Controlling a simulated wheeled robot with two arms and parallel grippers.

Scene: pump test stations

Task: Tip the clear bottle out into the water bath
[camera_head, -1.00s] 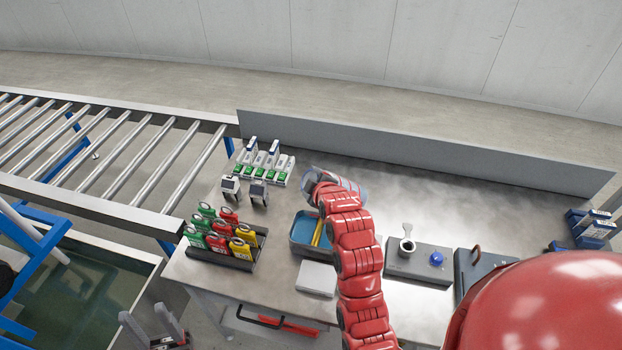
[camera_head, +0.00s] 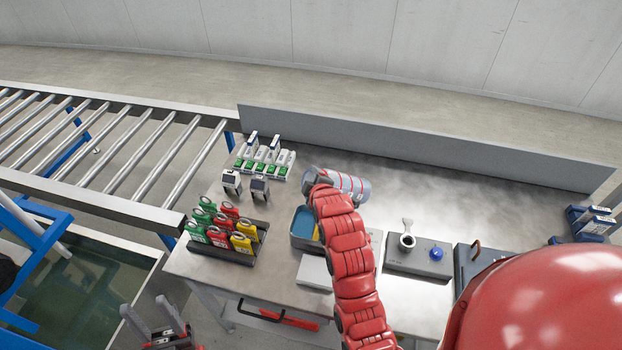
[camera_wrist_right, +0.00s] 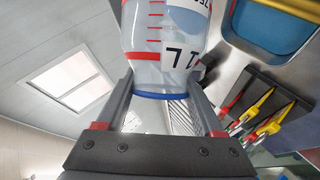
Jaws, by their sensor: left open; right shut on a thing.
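The clear bottle (camera_head: 350,187) has red marks and lies tilted nearly on its side above the back of the bench in the head view. My right gripper (camera_wrist_right: 163,98) is shut on it; in the wrist view its fingers flank the bottle's blue-ringed end, and the bottle (camera_wrist_right: 150,65) shows a "1 L" label. In the head view that gripper is mostly hidden by my red arm. The water bath (camera_head: 295,243), a grey tub with blue inside, sits just in front, partly covered by the arm. It also shows in the wrist view (camera_wrist_right: 240,35). My left gripper (camera_head: 153,322) is open and empty at the lower left.
A dark rack (camera_head: 232,256) of red, green and yellow clips stands left of the bath. White-green boxes (camera_head: 265,160) and two small devices stand behind it. A grey block (camera_head: 405,262) with a blue knob is to the right. The back right bench is clear.

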